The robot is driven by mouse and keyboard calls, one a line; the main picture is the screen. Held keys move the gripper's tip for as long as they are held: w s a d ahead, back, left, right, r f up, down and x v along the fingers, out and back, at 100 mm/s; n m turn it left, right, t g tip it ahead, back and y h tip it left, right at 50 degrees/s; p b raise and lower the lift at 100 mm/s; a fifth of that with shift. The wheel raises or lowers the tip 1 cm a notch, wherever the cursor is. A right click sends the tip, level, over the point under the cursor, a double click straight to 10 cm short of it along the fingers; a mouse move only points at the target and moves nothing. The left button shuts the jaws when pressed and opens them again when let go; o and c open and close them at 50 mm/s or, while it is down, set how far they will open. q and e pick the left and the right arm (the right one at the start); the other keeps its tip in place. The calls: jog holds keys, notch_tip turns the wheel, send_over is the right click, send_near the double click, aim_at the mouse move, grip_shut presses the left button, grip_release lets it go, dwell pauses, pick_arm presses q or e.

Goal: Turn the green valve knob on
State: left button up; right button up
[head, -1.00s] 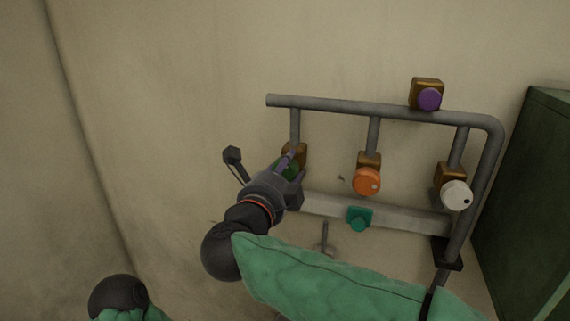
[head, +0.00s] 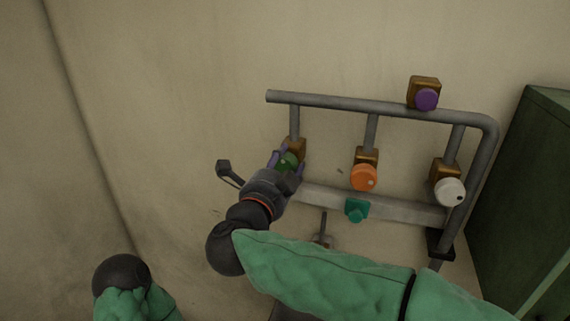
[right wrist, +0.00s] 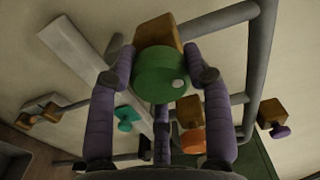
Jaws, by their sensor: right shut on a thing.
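The green valve knob (head: 288,162) sits on a brass-coloured block at the left pipe branch. In the right wrist view, the green knob (right wrist: 160,74) shows its round face with a pale dot at its right side. My right gripper (head: 285,163) is at the knob, with purple fingers on both sides of it. In the right wrist view, the fingers of my right gripper (right wrist: 156,75) are shut on the knob at its left and right rim. My left gripper is not in view; only part of that arm shows at the bottom left.
An orange knob (head: 364,178), a white knob (head: 449,192) and a purple knob (head: 427,99) sit on the grey pipe frame (head: 380,106). A teal knob (head: 356,210) is below the orange one. A dark green cabinet (head: 525,190) stands at the right.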

jog(key=shift+r, duration=0.15)
jog(key=o, duration=1.1)
jog(key=shift+o, duration=0.3)
jog(key=shift+w+a, duration=0.1)
jog(key=shift+a, duration=0.1)
jog(key=v, duration=1.2)
